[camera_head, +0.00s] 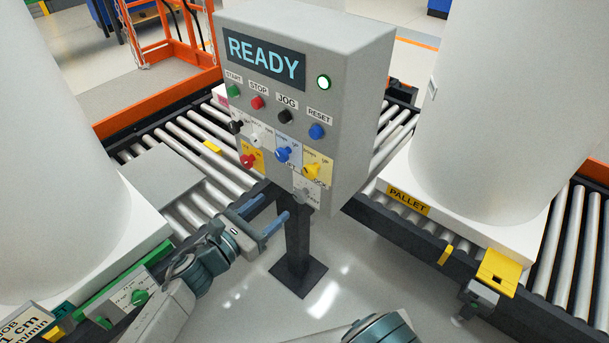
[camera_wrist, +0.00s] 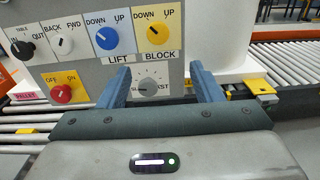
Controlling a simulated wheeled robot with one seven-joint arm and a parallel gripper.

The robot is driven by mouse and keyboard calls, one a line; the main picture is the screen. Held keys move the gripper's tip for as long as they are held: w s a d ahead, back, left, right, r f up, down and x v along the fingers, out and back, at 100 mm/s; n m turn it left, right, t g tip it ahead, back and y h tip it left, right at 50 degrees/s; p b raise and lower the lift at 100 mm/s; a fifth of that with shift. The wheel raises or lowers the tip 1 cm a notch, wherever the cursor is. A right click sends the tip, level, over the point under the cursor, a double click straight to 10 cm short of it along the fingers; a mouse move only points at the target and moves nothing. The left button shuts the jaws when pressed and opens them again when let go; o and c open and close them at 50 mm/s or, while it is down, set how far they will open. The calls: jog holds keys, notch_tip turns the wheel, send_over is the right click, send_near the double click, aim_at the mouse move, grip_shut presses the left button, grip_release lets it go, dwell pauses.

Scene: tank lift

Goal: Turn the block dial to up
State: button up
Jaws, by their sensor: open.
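The block dial is a yellow knob (camera_wrist: 157,33) on a yellow plate, with DOWN at left, UP at right and BLOCK beneath. Its small pale mark appears to lean toward DOWN. It also shows in the head view (camera_head: 313,171), low on the right of the panel face. My gripper (camera_head: 274,206) is open and empty, in front of the panel's lower edge and below the dial. In the wrist view its blue fingers (camera_wrist: 160,76) stand on either side of a grey dial (camera_wrist: 151,86), apart from the yellow knob.
The blue lift dial (camera_wrist: 106,38) is just left of the yellow one. A red OFF/ON knob (camera_wrist: 61,94) and a white knob (camera_wrist: 66,44) are further left. The grey control box (camera_head: 350,90) reads READY. Roller conveyors (camera_head: 190,150) and large white tanks (camera_head: 490,100) flank it.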

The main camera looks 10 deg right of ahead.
aim_at(308, 175)
jog(key=p+x, duration=0.1)
jog(key=x, duration=1.2)
jog(key=shift+w+d+p, duration=0.15)
jog(key=shift+w+p, duration=0.1)
jog(key=shift+p, duration=0.1)
jog(key=c, duration=1)
